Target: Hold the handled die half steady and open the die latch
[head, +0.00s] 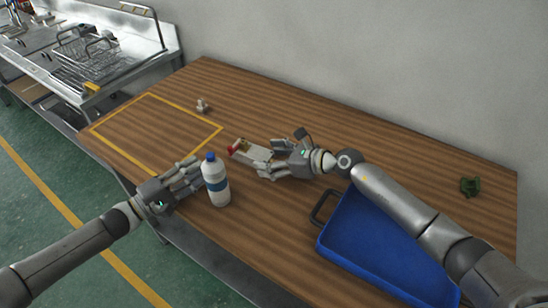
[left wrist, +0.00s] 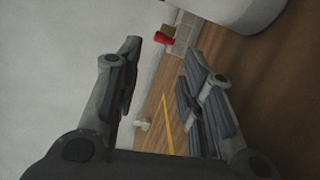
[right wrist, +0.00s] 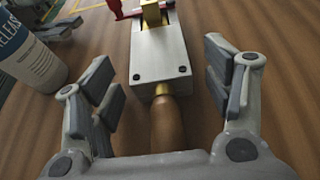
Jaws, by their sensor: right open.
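The die is a grey metal block (head: 258,152) on the table, with brass parts and a red latch piece (head: 232,149) at its far end. In the right wrist view the block (right wrist: 160,55) has a brown wooden handle (right wrist: 167,125) pointing at my palm. My right gripper (head: 268,159) is open, its fingers on either side of the handle, not visibly touching it. My left gripper (head: 192,170) is open and empty beside the bottle. The left wrist view shows the red piece (left wrist: 162,38) beyond its fingers.
A white bottle with a blue cap (head: 216,182) stands between my left gripper and the die. A blue tray (head: 330,238) lies at the front right. A small pale object (head: 202,106) and a green object (head: 470,186) are on the table (head: 290,110). Yellow tape marks a clear area.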

